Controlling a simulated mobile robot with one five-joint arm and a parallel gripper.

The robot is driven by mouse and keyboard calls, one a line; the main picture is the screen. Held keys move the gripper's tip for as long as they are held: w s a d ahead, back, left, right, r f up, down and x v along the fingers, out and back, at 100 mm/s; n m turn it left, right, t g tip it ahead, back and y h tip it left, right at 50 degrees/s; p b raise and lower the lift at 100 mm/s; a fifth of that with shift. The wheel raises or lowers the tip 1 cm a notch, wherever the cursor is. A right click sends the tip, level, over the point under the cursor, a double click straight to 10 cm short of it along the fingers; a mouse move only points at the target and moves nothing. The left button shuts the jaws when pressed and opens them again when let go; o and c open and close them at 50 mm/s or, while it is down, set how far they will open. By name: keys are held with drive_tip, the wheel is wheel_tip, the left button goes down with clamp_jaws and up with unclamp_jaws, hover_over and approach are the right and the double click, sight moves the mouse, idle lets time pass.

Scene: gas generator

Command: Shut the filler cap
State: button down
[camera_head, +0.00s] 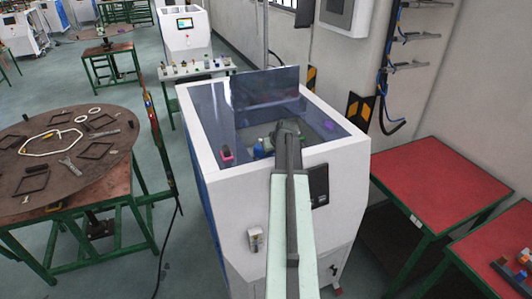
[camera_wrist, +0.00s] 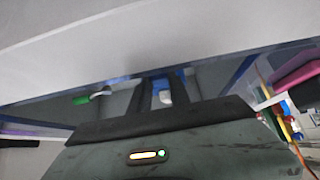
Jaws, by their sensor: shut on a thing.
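The white cabinet (camera_head: 238,200) of the generator stands in the middle of the head view, with its glazed top open. My arm reaches over its front edge into the opening. In the wrist view my gripper (camera_wrist: 164,84) has its two dark fingers close around a small blue and white part (camera_wrist: 166,92). I take this part to be the filler cap, but its shape and how far it is turned are mostly hidden. In the head view a blue part (camera_head: 259,151) shows just left of my arm, which hides the fingertips there.
A green-handled lever (camera_wrist: 88,98) is left of the fingers, and a pink block (camera_wrist: 297,76) is at the right. A pale panel (camera_wrist: 120,45) crosses above the fingers. A round table (camera_head: 100,175) stands left of the cabinet, red tables (camera_head: 440,180) right.

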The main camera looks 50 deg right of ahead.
drive_tip(key=shift+s+a+f, duration=0.2)
drive_tip(key=shift+s+f, duration=0.15)
drive_tip(key=shift+f, duration=0.4)
drive_tip(key=c, duration=1.2)
unclamp_jaws()
drive_tip(key=shift+r, duration=0.1)
drive_tip(key=p+v, duration=0.6)
drive_tip(key=v, duration=0.2)
